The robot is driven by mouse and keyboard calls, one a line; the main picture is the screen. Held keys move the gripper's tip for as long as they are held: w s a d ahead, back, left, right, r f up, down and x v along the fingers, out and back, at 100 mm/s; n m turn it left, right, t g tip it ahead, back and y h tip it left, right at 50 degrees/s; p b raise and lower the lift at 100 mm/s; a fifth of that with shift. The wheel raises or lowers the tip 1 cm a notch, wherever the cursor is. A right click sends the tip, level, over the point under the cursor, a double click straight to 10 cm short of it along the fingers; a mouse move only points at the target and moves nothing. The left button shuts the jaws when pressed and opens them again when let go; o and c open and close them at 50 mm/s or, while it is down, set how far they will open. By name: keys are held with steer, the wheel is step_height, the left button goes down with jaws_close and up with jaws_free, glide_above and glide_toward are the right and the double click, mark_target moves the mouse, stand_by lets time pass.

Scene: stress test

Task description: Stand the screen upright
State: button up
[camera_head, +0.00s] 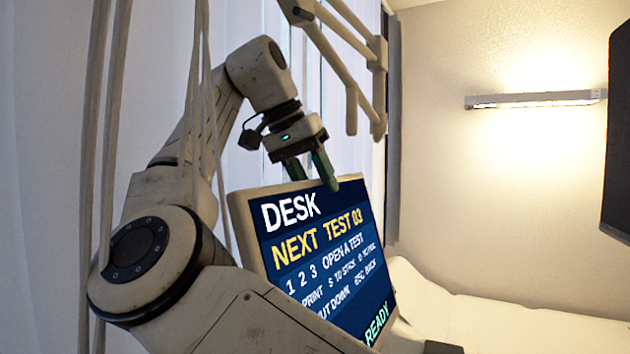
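The screen (325,255) is a flat panel with a beige frame and a dark blue lit face showing "DESK", "NEXT TEST 03" and "READY". It stands tilted in the picture, its face towards me, its lower left part hidden behind my arm. My gripper (311,180) points down at the screen's top edge, with its two green fingers apart. The right finger overlaps the front of the top edge. The left finger's tip ends at the edge and seems to go behind it. I cannot tell whether the fingers press on the frame.
A white draped surface (500,318) lies to the lower right. A lit wall lamp (535,99) hangs on the beige wall, and a dark panel (618,140) is at the right edge. Pale rails (345,65) hang above my gripper. Pale vertical blinds stand behind my arm.

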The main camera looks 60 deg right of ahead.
jaws_close()
stand_by(0.3)
steer(key=shift+s, duration=0.2)
steer(key=shift+s+a+r, duration=0.1)
steer(key=shift+s+r, duration=0.15)
steer(key=shift+s, duration=0.5)
steer(key=shift+w+f, duration=0.1)
steer(key=shift+w, duration=0.05)
steer(key=shift+o, duration=0.9)
jaws_free()
steer(key=v, duration=1)
steer(key=shift+a+r, duration=0.1)
steer(key=shift+r, duration=0.3)
